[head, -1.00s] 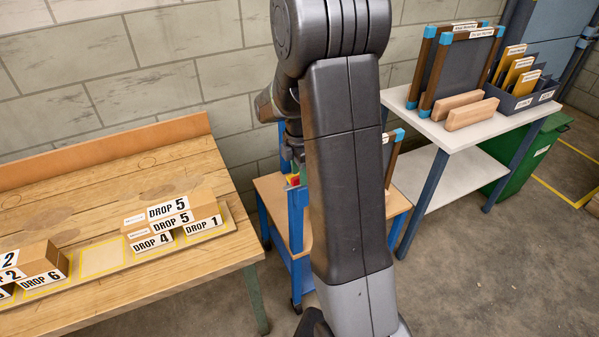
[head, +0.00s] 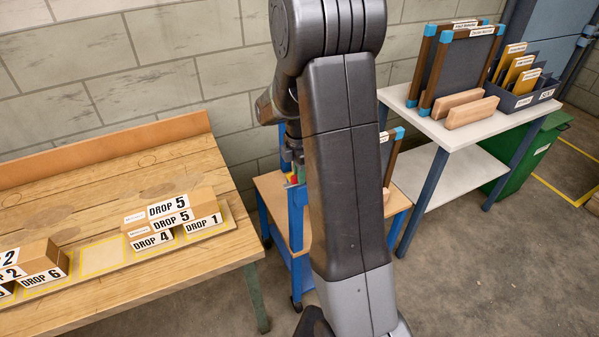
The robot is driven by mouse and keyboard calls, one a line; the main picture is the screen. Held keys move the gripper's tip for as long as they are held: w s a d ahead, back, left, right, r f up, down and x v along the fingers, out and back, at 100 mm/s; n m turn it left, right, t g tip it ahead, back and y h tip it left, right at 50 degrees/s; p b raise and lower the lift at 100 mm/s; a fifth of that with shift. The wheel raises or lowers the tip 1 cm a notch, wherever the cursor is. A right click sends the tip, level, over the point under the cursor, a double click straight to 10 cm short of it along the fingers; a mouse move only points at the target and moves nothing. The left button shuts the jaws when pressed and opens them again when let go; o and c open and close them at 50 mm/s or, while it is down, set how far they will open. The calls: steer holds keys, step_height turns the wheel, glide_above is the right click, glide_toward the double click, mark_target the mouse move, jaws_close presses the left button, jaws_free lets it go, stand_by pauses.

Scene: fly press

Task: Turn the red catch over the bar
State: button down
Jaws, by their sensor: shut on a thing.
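My gripper (head: 291,168) shows only in part at the left edge of my dark arm, which covers most of the work spot. It points down at a small red piece (head: 293,180), which I take to be the red catch, and is shut on it. A little green shows beside the red. The catch sits near the top of a blue upright (head: 297,215) on a blue-framed wooden stand. The bar cannot be made out, and how far the catch is turned is too small to tell.
A wooden bench (head: 100,262) with labelled DROP boxes (head: 170,215) stands left. The wood-topped blue stand (head: 268,187) is against the wall. A white table (head: 462,135) with framed panels and a file box (head: 520,98) stands right, beside a green bin (head: 535,150). The front right floor is clear.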

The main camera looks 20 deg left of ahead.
steer(key=m+b, duration=0.1)
steer(key=m, duration=0.8)
steer(key=shift+w+b, duration=0.15)
steer(key=shift+b, duration=0.25)
steer(key=m, duration=0.4)
steer(key=shift+w, duration=0.1)
steer(key=shift+m+b, duration=0.45)
steer(key=shift+m, duration=1.65)
steer(key=c, duration=1.4)
jaws_free()
